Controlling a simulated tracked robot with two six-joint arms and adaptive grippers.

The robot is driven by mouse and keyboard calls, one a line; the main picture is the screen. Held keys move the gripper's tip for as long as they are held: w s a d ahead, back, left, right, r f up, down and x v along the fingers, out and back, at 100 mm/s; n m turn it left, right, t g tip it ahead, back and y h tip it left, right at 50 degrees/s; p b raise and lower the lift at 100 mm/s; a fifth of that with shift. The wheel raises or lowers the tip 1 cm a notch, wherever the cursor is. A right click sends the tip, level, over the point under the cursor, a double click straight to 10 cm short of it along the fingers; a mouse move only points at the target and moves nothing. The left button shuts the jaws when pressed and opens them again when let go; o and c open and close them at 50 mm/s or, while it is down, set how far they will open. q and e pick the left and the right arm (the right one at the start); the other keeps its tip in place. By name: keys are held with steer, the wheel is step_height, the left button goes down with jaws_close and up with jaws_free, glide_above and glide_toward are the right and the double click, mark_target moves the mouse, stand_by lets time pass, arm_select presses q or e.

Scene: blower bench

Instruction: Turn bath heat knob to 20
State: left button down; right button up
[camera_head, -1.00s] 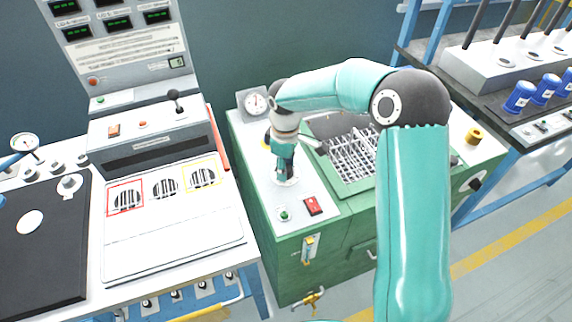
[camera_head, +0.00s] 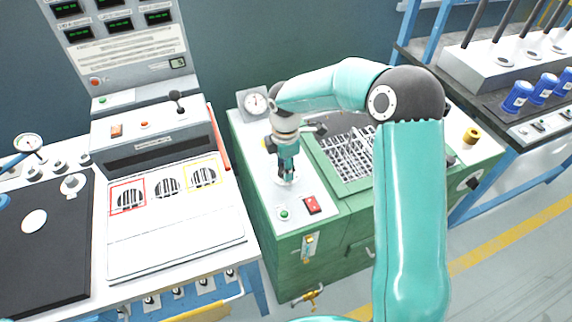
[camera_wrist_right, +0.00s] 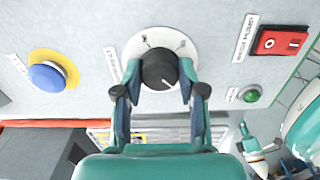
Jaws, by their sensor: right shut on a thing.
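The bath heat knob (camera_wrist_right: 160,69) is black and round with a pale pointer line, on a white dial disc (camera_wrist_right: 184,46), in the right wrist view. The pointer slants toward the lower right of that view; the dial numbers are too small to read. My right gripper (camera_wrist_right: 158,88) has a finger on each side of the knob and is shut on it. In the head view the right gripper (camera_head: 286,176) points down onto the white panel top of the green bath (camera_head: 322,265) and mostly hides the knob.
A red rocker switch (camera_wrist_right: 281,41) and a green button (camera_wrist_right: 251,94) sit beside the knob. A blue button on yellow (camera_wrist_right: 48,76) is on its other side. A round gauge (camera_head: 255,103) stands behind. The metal grid basket (camera_head: 347,157) lies right of the gripper.

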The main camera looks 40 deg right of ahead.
stand_by(0.3)
steer(key=shift+d, duration=0.1)
steer(key=o, duration=1.1)
steer(key=shift+o, duration=0.2)
steer(key=shift+r, duration=0.6)
step_height(320, 180, up, 11)
steer(key=shift+f, duration=0.15)
